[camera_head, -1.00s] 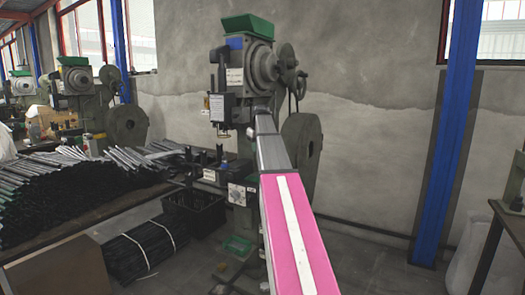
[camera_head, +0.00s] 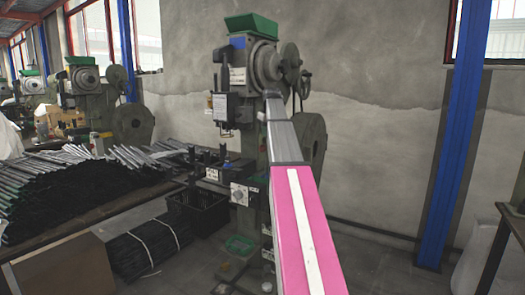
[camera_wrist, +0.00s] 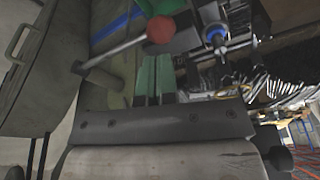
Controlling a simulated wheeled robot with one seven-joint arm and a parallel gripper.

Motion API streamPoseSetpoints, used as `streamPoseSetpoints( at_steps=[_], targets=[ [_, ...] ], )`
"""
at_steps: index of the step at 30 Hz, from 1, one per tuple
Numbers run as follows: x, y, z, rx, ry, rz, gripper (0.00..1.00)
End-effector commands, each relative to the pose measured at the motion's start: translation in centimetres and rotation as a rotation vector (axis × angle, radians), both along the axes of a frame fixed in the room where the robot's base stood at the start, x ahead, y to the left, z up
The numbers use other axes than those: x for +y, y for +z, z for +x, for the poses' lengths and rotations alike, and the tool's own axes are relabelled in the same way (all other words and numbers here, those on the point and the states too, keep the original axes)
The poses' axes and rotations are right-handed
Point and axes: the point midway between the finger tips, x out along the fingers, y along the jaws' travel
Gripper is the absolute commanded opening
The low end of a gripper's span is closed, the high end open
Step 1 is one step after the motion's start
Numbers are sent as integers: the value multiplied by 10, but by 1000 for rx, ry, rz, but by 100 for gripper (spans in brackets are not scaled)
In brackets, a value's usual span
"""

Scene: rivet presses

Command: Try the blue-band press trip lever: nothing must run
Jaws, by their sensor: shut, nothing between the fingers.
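The blue-band press (camera_head: 242,150) stands in the middle of the head view, with a blue patch near its top. It also shows in the wrist view, where a blue band (camera_wrist: 118,24) crosses its pale body. The trip lever there is a grey rod (camera_wrist: 118,47) ending in a red ball knob (camera_wrist: 160,29). My gripper (camera_wrist: 153,62) is shut and empty, its fingers pointing at the press just below the knob in the picture. Whether they touch the lever I cannot tell. In the head view my arm reaches to the press, and the fingers and lever are not distinguishable.
A large flywheel (camera_head: 306,140) sits on the press's right side. A table heaped with metal rods (camera_head: 70,190) is at left, with a black crate (camera_head: 203,210) beside the press. Another press (camera_head: 90,85) stands behind. Floor is free at right, before the blue column (camera_head: 458,140).

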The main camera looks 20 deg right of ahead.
Motion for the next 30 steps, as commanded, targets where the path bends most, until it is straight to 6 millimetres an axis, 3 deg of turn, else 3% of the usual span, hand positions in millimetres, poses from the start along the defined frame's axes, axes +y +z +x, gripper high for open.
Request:
streamPoseSetpoints(
  at_steps=[18,30],
  targets=[
    [5,-59,14,1,0,0,0],
    [5,-64,16,-1,0,0,0]
  ],
)
